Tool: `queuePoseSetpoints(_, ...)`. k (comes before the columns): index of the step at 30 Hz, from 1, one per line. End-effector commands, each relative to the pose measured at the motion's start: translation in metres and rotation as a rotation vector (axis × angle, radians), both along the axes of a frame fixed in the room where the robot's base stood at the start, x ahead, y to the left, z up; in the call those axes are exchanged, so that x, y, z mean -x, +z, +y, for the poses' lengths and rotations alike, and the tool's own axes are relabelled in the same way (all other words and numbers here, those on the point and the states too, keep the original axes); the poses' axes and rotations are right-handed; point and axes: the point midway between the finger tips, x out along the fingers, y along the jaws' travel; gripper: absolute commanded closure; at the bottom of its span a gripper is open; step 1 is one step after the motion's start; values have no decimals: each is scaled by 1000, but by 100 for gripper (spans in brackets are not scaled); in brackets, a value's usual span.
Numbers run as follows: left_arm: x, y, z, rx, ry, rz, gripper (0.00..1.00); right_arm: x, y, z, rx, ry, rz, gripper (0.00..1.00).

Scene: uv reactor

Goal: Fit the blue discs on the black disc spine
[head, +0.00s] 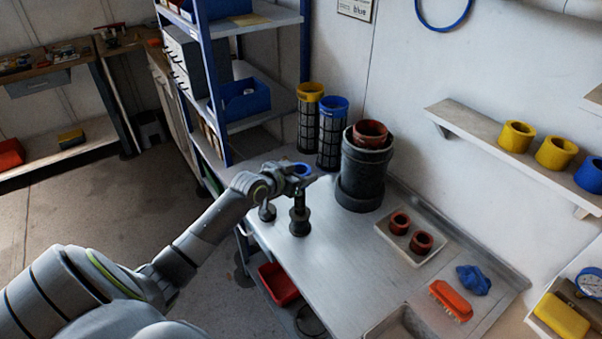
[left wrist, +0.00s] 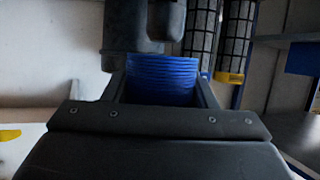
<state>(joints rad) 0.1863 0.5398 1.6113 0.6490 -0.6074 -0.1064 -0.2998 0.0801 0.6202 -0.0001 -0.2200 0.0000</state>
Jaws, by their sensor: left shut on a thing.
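My left gripper (head: 305,174) is shut on a ridged blue stack of discs (left wrist: 162,76), which sits between its two fingers in the left wrist view. In the head view a small part of the blue discs (head: 302,168) shows at the fingertips. The black disc spine (head: 300,216) stands upright on the bench, directly below the gripper. Its top is close to or behind the gripper, and I cannot tell whether the discs are around it or just above it. My right gripper is not in view.
A smaller black piece (head: 267,211) stands left of the spine. A large dark canister (head: 361,175) and two mesh cylinders, yellow-topped (head: 309,120) and blue-topped (head: 332,135), stand behind. A tray (head: 398,243) holds two brown rings.

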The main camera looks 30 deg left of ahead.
Motion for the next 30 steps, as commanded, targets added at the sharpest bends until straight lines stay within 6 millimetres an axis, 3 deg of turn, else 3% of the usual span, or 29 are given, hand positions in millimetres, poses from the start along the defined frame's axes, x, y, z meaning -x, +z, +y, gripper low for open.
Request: queuePoseSetpoints(30,0,-26,0,0,0,0,71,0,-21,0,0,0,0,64)
